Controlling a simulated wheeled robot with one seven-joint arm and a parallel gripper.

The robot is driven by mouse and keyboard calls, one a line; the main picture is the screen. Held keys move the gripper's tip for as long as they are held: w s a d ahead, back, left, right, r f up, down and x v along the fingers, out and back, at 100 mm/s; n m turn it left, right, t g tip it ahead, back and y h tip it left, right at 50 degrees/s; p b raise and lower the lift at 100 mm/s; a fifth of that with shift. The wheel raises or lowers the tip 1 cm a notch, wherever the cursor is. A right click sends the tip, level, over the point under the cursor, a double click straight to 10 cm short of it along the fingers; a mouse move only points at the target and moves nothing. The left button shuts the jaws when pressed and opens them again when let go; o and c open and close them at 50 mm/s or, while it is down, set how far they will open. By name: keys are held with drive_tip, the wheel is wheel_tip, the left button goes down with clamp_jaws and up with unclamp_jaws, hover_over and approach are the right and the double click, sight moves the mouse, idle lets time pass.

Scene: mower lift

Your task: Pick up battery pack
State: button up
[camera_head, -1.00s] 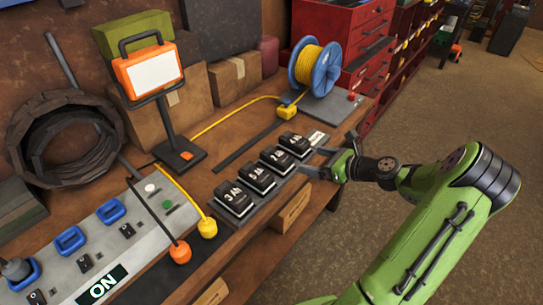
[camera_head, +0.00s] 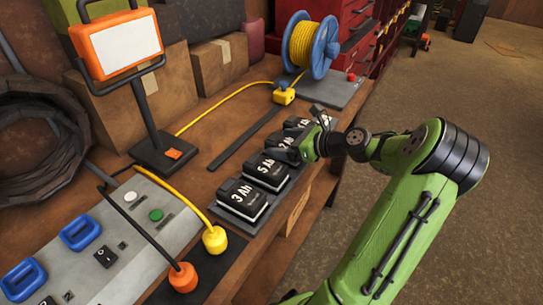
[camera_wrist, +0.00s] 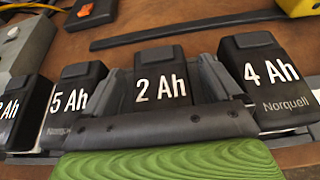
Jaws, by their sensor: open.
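Black battery packs stand in a row on the bench in the head view: 3 Ah (camera_head: 243,199), 5 Ah (camera_head: 268,172), then 2 Ah and 4 Ah, partly covered by my gripper (camera_head: 308,138). In the wrist view the 2 Ah pack (camera_wrist: 160,84) is in the middle. The 4 Ah pack (camera_wrist: 270,78) is to its right, and the 5 Ah pack (camera_wrist: 76,92) and the 3 Ah pack (camera_wrist: 14,108) are to its left. My gripper (camera_wrist: 165,90) is open, its grey fingers on either side of the 2 Ah pack. Contact cannot be told.
A dark strip (camera_head: 243,140) lies behind the packs. A work light (camera_head: 118,45), a yellow cable reel (camera_head: 310,45) and a yellow plug (camera_head: 284,95) stand further back. A control panel (camera_head: 100,235) with orange and yellow plugs is at left. Open floor lies right of the bench.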

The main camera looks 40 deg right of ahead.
drive_tip(key=shift+w, duration=0.15)
drive_tip(key=shift+s+r, duration=0.1)
drive_tip(key=shift+s, duration=0.3)
drive_tip(key=shift+c, duration=0.7)
drive_tip(key=shift+w, duration=0.15)
drive_tip(key=c, duration=1.3)
drive_tip(key=shift+r+p, duration=0.15)
drive_tip(key=shift+p, duration=0.2)
